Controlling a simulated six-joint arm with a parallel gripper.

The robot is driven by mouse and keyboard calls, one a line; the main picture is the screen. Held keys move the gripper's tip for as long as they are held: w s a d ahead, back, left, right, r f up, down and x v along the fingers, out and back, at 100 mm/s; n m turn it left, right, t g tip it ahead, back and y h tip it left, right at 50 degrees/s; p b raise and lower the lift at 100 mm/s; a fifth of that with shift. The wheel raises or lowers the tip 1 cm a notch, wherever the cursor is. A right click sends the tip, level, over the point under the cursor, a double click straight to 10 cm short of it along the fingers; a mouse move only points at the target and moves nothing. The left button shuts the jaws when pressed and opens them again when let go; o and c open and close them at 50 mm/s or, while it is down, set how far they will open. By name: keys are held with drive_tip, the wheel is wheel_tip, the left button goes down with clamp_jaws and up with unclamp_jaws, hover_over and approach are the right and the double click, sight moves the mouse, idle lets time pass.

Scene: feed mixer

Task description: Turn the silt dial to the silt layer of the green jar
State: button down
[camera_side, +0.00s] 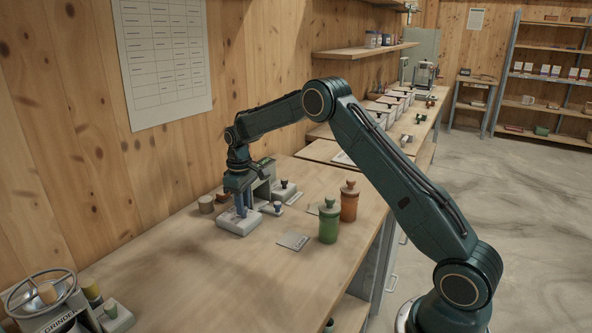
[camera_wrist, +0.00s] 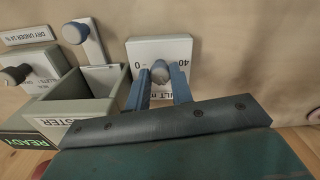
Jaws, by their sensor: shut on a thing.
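The silt dial is a pale box (camera_wrist: 180,50) marked 0 and 40, with a round grey knob (camera_wrist: 160,70); part of its lettering is hidden by my gripper. My gripper (camera_wrist: 159,82) has its two blue fingers on either side of the knob, shut on it. In the side view my gripper (camera_side: 241,208) points down at the dial's pale base (camera_side: 236,226). The green jar (camera_side: 329,226) stands upright with its lid on, to the right on the bench. Its silt layer cannot be made out.
An orange jar (camera_side: 349,205) stands behind the green one, and a small card (camera_side: 293,240) lies beside them. A tester box (camera_wrist: 85,100) with a lit READY sign (camera_wrist: 30,141) adjoins the dial. A grinder (camera_side: 42,300) is at front left. The bench's front middle is clear.

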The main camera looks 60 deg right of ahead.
drive_tip(key=shift+r+n, duration=0.1)
drive_tip(key=shift+n, duration=1.5)
drive_tip(key=c, duration=1.2)
unclamp_jaws()
drive_tip(key=shift+c, duration=0.2)
wheel_tip(320, 180, up, 14)
